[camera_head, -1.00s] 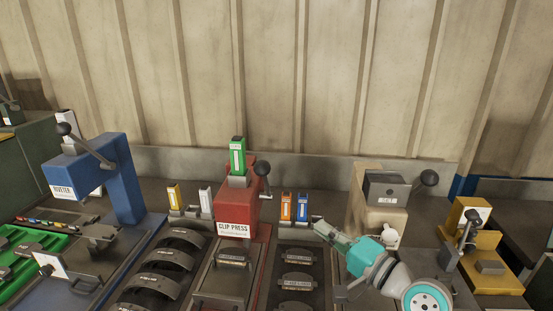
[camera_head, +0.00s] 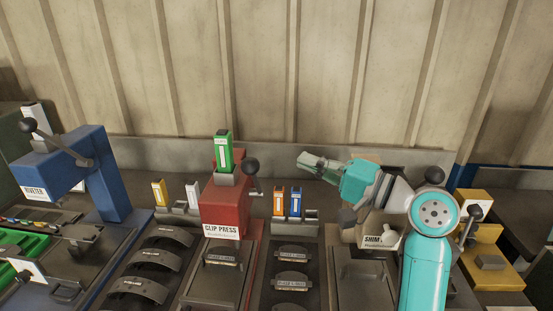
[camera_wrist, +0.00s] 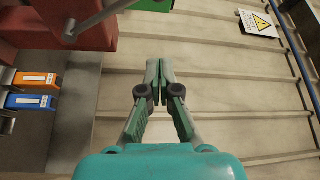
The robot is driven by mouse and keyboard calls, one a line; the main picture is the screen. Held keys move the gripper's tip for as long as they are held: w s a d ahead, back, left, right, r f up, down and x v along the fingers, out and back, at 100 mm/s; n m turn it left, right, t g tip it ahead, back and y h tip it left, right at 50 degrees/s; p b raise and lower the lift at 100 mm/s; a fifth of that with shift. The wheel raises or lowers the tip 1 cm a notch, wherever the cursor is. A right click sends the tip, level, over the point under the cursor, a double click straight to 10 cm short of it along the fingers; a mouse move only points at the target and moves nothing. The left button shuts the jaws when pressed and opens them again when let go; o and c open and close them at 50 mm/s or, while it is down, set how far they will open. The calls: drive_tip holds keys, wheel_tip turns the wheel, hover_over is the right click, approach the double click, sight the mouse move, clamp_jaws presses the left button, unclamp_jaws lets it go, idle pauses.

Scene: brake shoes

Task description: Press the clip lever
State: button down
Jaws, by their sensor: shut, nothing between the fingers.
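The red clip press (camera_head: 226,205) stands on the bench left of centre, with a green box (camera_head: 223,152) on top. Its clip lever (camera_head: 252,168) is a grey arm with a dark ball knob on the press's right side. My gripper (camera_head: 302,160) is shut and empty. It is raised to the right of the knob, apart from it, and points left. In the wrist view, my gripper's fingertips (camera_wrist: 154,92) meet in front of the wall. The red press body (camera_wrist: 60,22) and part of the grey lever arm (camera_wrist: 95,20) show at the upper left; the knob is out of view.
Orange (camera_head: 279,201) and blue (camera_head: 295,202) boxes stand in a holder right of the press. A blue riveter (camera_head: 85,170) stands left. A beige shim machine (camera_head: 375,237) is behind my arm. The air between my gripper and the lever is clear.

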drive_tip(key=f+x, duration=0.1)
drive_tip(key=x, duration=0.9)
drive_tip(key=s, duration=0.4)
drive_tip(key=shift+a+r, duration=0.1)
drive_tip(key=shift+a, duration=0.15)
drive_tip(key=shift+s, duration=0.1)
